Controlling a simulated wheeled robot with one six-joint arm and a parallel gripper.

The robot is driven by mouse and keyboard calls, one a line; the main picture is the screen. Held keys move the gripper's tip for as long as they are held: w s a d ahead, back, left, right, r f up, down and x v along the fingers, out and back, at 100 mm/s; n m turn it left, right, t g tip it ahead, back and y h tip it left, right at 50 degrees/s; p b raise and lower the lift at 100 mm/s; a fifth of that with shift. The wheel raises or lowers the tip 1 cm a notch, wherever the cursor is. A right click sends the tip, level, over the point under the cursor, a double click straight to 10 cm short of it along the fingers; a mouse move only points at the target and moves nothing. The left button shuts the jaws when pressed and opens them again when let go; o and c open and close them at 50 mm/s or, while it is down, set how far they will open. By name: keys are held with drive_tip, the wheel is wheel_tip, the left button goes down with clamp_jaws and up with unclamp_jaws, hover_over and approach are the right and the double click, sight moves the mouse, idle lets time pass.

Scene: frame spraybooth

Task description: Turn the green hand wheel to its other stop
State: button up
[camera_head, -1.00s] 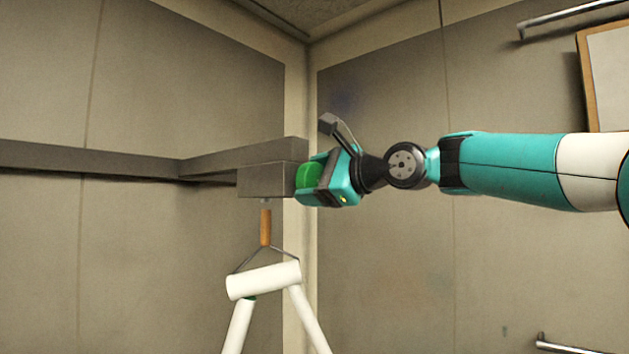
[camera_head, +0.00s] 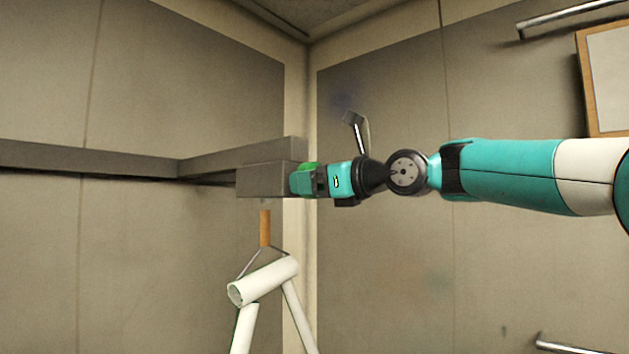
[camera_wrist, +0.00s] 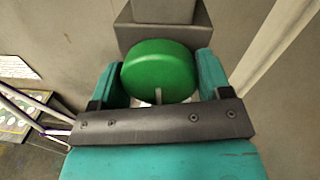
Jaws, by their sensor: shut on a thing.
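The green hand wheel (camera_wrist: 160,70) sits on the end of a grey box (camera_head: 264,180) at the end of an overhead beam. In the head view only a strip of the wheel (camera_head: 309,167) shows above my gripper. My gripper (camera_head: 308,182) is shut on the wheel, coming from the right. In the wrist view my gripper's two teal fingers (camera_wrist: 160,84) lie on either side of the wheel's rim. A white tube frame (camera_head: 263,282) hangs under the box from an orange-brown rod (camera_head: 265,228).
The grey beam (camera_head: 90,158) runs left along the wall. A metal rail (camera_head: 570,14) and a framed board (camera_head: 606,80) are on the right wall, with another rail (camera_head: 565,345) lower down. The space below my arm is clear.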

drive_tip(key=shift+f+m, duration=0.15)
drive_tip(key=shift+m, duration=0.25)
drive_tip(key=o, duration=0.9)
drive_tip(key=shift+o, duration=0.2)
drive_tip(key=shift+d, duration=0.1)
drive_tip(key=b+v, duration=0.4)
drive_tip(key=v, duration=1.3)
drive_tip(key=shift+s+d, duration=0.1)
